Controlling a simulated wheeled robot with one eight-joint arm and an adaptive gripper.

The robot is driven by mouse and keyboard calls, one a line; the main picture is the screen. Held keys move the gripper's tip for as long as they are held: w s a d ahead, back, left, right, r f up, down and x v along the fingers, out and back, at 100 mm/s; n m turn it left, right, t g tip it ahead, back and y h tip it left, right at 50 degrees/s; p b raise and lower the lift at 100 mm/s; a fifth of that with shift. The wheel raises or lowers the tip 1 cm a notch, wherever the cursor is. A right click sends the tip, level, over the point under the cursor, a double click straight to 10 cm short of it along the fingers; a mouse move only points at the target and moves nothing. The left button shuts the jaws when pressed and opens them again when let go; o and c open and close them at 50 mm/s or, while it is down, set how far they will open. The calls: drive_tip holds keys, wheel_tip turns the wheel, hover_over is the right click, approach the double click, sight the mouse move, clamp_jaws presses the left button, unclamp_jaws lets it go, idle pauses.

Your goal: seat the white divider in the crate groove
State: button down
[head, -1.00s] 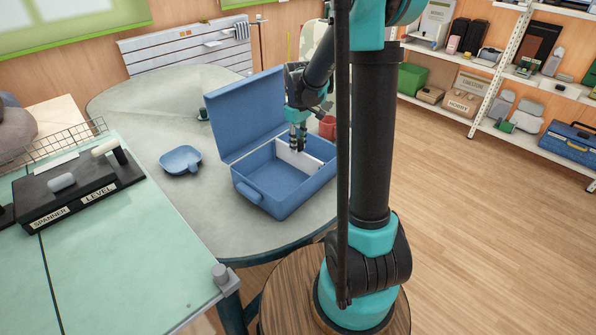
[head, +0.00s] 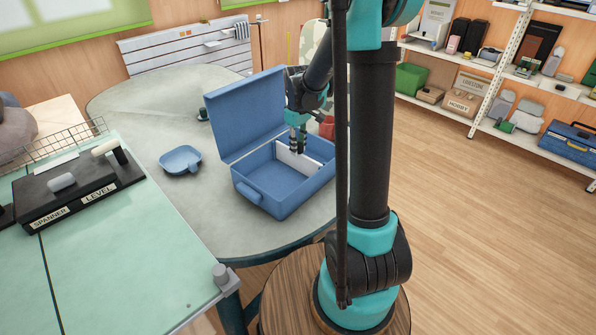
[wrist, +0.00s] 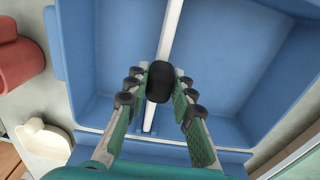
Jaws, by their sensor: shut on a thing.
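The blue crate (head: 262,197) stands on the round grey table with its lid (head: 245,115) raised. The white divider (head: 293,160) is upright inside it, crossing the interior; it also shows in the wrist view (wrist: 172,35) as a narrow white strip. My gripper (head: 298,142) is over the crate, shut on the divider at its upper edge. In the wrist view, my gripper (wrist: 157,85) has a dark rounded part between its fingers, which hides part of the strip. Whether the divider's ends sit in the grooves cannot be told.
A blue dish (head: 181,160) lies left of the crate. A red mug (head: 327,126) stands close behind the crate's right side. A green-topped bench (head: 120,240) with a dark tool holder (head: 80,187) is at the left.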

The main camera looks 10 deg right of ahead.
drive_tip(key=c, duration=1.2)
unclamp_jaws()
drive_tip(key=shift+r, duration=0.1)
wheel_tip(320, 180, up, 12)
drive_tip(key=shift+f, duration=0.1)
drive_tip(key=s+d+f+m+t, duration=0.1)
drive_tip(key=s+f+m, duration=0.1)
drive_tip(key=s+f, duration=0.2)
drive_tip(key=s+d+f+m+t, duration=0.1)
drive_tip(key=s+f+m, duration=0.2)
drive_tip(key=s, duration=0.8)
drive_tip(key=s+d+f+m+t, duration=0.2)
drive_tip(key=s+f, duration=0.4)
drive_tip(key=s, duration=0.1)
drive_tip(key=shift+s+m, duration=0.3)
drive_tip(key=shift+s, duration=0.05)
